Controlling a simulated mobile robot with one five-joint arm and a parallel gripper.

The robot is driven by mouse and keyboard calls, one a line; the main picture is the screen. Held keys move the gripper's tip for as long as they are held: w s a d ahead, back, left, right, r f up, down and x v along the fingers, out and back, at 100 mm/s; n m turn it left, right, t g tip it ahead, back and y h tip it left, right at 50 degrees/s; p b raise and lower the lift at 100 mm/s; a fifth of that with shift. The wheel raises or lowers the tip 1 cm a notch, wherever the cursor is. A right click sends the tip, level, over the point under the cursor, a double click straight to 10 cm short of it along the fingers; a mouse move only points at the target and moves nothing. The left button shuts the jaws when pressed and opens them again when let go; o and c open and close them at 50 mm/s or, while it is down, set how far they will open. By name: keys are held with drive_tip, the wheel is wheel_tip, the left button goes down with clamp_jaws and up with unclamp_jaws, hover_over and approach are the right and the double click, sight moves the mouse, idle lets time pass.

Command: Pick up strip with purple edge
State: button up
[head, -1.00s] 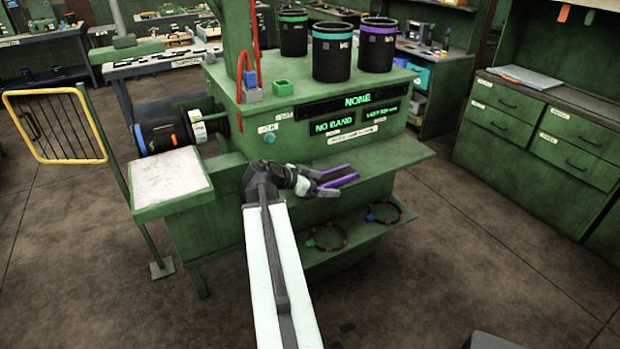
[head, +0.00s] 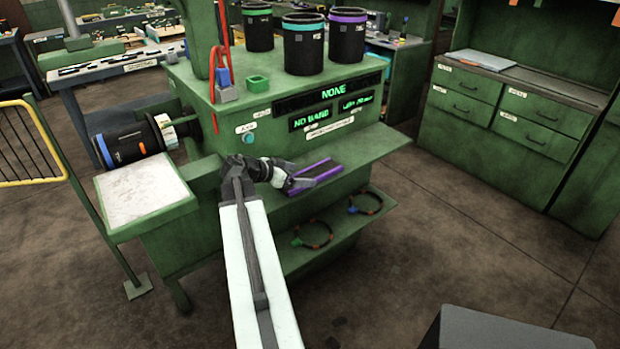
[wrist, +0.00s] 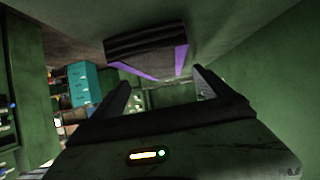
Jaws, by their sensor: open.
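The strip with purple edge (head: 318,171) is dark with purple along its long sides. It lies on the upper green shelf (head: 370,158) of the machine. My gripper (head: 303,182) is at the shelf's front edge, close to the strip's left end. In the wrist view the strip (wrist: 146,45) shows beyond the fingers, and the open fingers of my gripper (wrist: 162,85) have an empty gap between them. I cannot tell whether a finger touches the strip.
A lower shelf (head: 335,240) holds two dark rings (head: 312,234). Black cylinders with green, teal and purple rims (head: 345,35) stand on the machine top. A white-topped side table (head: 145,190) is at the left. A drawer cabinet (head: 500,115) stands at the right, with free floor before it.

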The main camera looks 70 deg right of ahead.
drive_tip(key=b+x, duration=0.1)
drive_tip(key=x, duration=0.3)
drive_tip(key=shift+s+d+b, duration=0.1)
drive_tip(key=shift+d+b, duration=0.2)
drive_tip(key=shift+b, duration=0.05)
drive_tip(key=c, duration=1.5)
drive_tip(key=shift+r, duration=0.15)
